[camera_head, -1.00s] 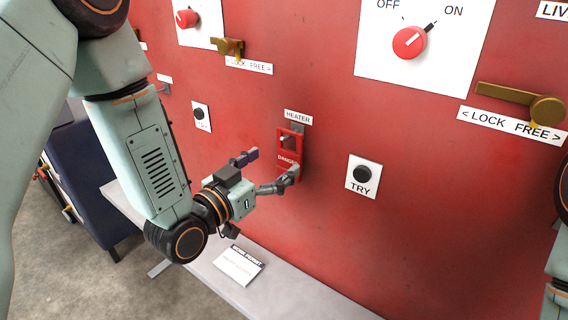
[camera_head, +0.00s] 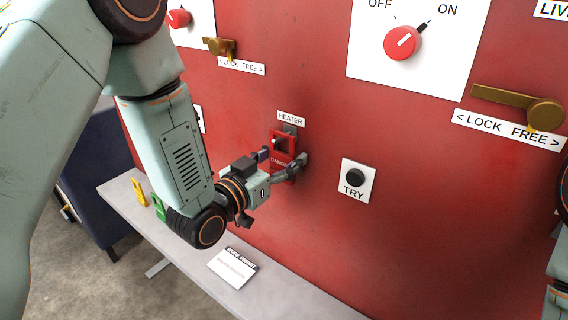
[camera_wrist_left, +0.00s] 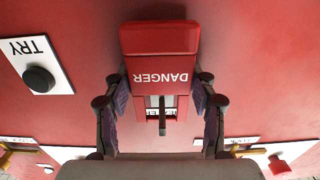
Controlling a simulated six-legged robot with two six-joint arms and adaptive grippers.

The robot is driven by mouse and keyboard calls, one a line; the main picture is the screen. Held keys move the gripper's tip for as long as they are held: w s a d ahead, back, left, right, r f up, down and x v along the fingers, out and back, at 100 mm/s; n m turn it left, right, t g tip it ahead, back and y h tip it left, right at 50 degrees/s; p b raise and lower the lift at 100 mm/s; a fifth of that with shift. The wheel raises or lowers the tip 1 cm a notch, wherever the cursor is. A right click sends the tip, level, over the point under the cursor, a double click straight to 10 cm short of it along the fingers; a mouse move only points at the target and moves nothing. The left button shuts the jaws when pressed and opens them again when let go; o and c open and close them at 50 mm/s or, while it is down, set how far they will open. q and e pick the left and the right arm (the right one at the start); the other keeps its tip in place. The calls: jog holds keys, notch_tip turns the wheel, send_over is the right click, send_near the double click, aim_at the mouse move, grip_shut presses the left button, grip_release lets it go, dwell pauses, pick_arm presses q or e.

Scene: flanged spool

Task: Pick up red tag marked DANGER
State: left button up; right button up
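The red tag marked DANGER (camera_head: 279,162) hangs on the red panel just under the HEATER label (camera_head: 291,119). In the left wrist view the tag (camera_wrist_left: 160,40) is upside down, its wide end at the top and a slot with a small lever in its narrower part. My left gripper (camera_head: 284,157) is at the tag, one finger on each side of it. In the left wrist view the fingers of that gripper (camera_wrist_left: 160,82) are spread along the tag's two edges; I cannot tell whether the pads touch it.
A black TRY button (camera_head: 355,178) is on the panel right of the tag. Brass latches (camera_head: 517,103) and a red rotary knob (camera_head: 403,42) are higher up. Below, a grey shelf (camera_head: 185,255) holds a white card (camera_head: 232,267) and yellow and green tags.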

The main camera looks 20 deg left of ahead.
pick_arm(q)
jog(key=shift+s+a, duration=0.15)
jog(key=shift+a, duration=0.05)
jog(key=c, duration=0.4)
jog(key=shift+c, duration=0.5)
jog(key=shift+d, duration=0.15)
